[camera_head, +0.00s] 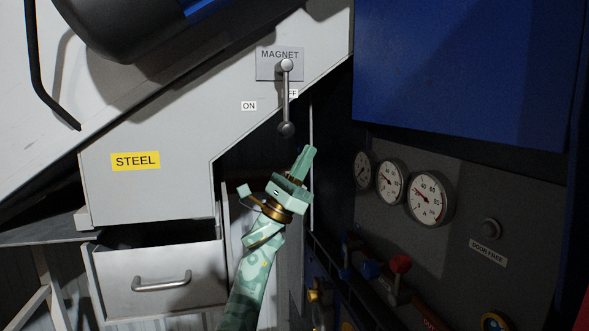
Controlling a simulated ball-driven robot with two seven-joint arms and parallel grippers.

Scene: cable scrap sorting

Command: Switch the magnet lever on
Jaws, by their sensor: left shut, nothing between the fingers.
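The magnet lever (286,98) hangs from a pivot on the grey plate marked MAGNET (265,63), on the pale machine housing. Its arm points almost straight down, with the round knob at the lower end, beside the partly covered OFF label (293,94). The ON label (249,106) is to the left of the lever. My left gripper (308,150) is shut and empty, pointing up, just below and slightly right of the lever's knob in the picture. No contact shows. My right gripper is not in view.
A drawer (159,281) with a handle stands open below the yellow STEEL label (135,161). At right are several gauges (431,199), a blue panel (460,70) and red and blue valve knobs (400,264). A dark gap lies behind my left gripper.

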